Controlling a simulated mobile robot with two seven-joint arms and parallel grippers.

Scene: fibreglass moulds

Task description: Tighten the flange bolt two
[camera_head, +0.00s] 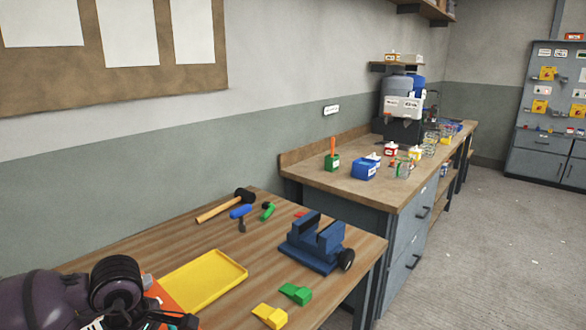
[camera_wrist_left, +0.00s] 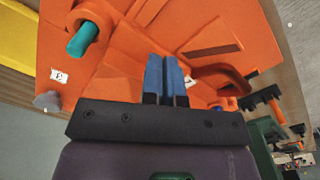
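An orange mould (camera_head: 163,300) shows at the bottom left of the head view, mostly hidden behind my left arm. In the left wrist view the orange mould (camera_wrist_left: 115,45) fills much of the picture. A teal cylinder (camera_wrist_left: 83,40) sits in a round orange collar at its upper left; I cannot tell which flange bolt, if any, this is. A grey knob-like piece (camera_wrist_left: 47,102) is at the mould's left edge. My left gripper (camera_wrist_left: 166,75) has its blue fingers close together over the mould, with nothing clearly visible between them. My right gripper is not in view.
A yellow tray (camera_head: 205,283), a blue vise (camera_head: 315,245), a hammer (camera_head: 225,205), a blue-handled tool (camera_head: 241,212), a green tool (camera_head: 268,211), and yellow (camera_head: 270,316) and green (camera_head: 295,293) blocks lie on the wooden table. A second bench (camera_head: 350,184) stands behind.

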